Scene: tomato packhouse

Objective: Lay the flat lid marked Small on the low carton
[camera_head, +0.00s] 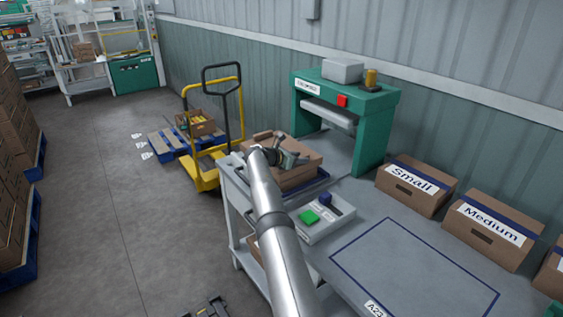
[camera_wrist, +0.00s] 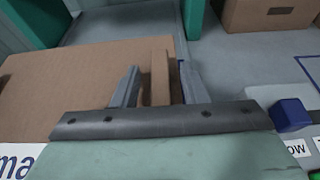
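A flat brown cardboard top (camera_wrist: 70,85) fills the left of the wrist view, with a partly cut-off white label reading "ma" (camera_wrist: 15,160). A narrow raised cardboard strip (camera_wrist: 160,72) stands on it. My gripper (camera_wrist: 158,72) has its fingers on both sides of this strip, with small gaps visible, so it looks open around it. In the head view my gripper (camera_head: 287,157) is over a low brown carton (camera_head: 300,179) on a blue-edged base. The arm hides part of it, and I cannot tell there whether its top is a separate lid.
Boxes marked Small (camera_head: 403,188) and Medium (camera_head: 484,234) stand along the wall side of the bench. A green press-like frame (camera_head: 372,128) rises behind the carton. A grey panel with a green button (camera_head: 309,216) is close by. The blue-outlined bench area (camera_head: 412,265) is clear.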

